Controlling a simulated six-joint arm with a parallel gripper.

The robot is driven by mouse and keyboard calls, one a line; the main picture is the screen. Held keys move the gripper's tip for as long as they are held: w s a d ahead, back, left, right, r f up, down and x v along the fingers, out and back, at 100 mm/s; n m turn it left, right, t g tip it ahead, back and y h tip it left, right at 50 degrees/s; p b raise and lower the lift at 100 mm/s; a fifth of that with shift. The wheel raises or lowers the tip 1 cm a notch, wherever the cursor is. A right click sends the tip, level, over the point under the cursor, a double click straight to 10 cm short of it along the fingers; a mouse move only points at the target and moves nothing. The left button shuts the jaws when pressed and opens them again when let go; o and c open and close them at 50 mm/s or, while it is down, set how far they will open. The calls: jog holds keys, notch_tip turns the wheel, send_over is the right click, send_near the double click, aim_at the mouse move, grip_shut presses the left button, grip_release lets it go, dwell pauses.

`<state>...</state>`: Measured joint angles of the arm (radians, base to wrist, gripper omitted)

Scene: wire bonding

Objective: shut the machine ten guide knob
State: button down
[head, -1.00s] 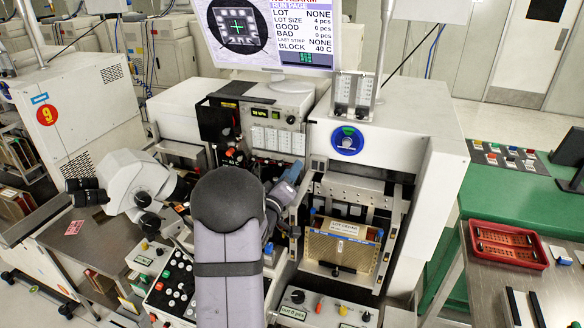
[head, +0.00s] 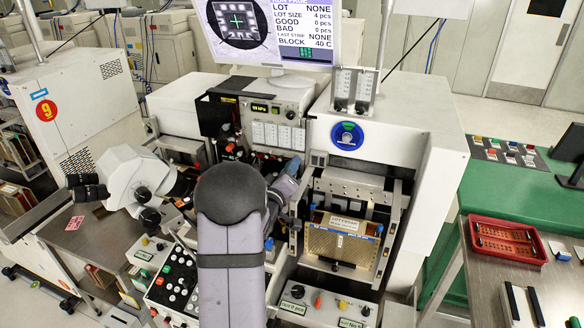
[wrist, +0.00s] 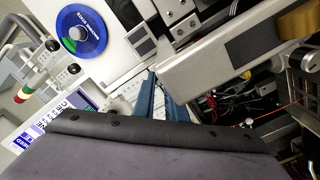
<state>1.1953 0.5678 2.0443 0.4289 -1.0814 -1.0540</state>
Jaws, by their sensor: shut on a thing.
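My gripper (head: 287,186) is at the machine front, just left of the open bay, partly behind my own arm. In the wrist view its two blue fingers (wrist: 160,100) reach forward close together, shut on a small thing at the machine. That thing is the guide knob as far as its place tells; the fingers and the dark gripper body hide it, so its turn or setting cannot be made out. The machine (head: 385,160) is a white cabinet with a round blue badge (head: 347,136), which also shows in the wrist view (wrist: 83,30).
A tan magazine with a white label (head: 342,240) sits in the bay right of my gripper. A front panel with coloured knobs (head: 325,302) lies below. A microscope head (head: 135,182) and button panel stand left. A red tray (head: 508,240) rests on the right table.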

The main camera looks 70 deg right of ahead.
jog(key=shift+f, duration=0.1)
jog(key=m+b, duration=0.5)
jog(key=b, duration=0.1)
jog(key=shift+f+b, duration=0.15)
jog(key=shift+b, duration=0.2)
jog(key=m+b, duration=0.3)
jog(key=shift+r+m, duration=0.2)
jog(key=shift+m, duration=0.1)
jog(key=shift+r, duration=0.1)
jog(key=c, duration=1.8)
grip_release()
jog(key=shift+a, duration=0.15)
jog(key=a+b, duration=0.2)
jog(key=a, duration=0.5)
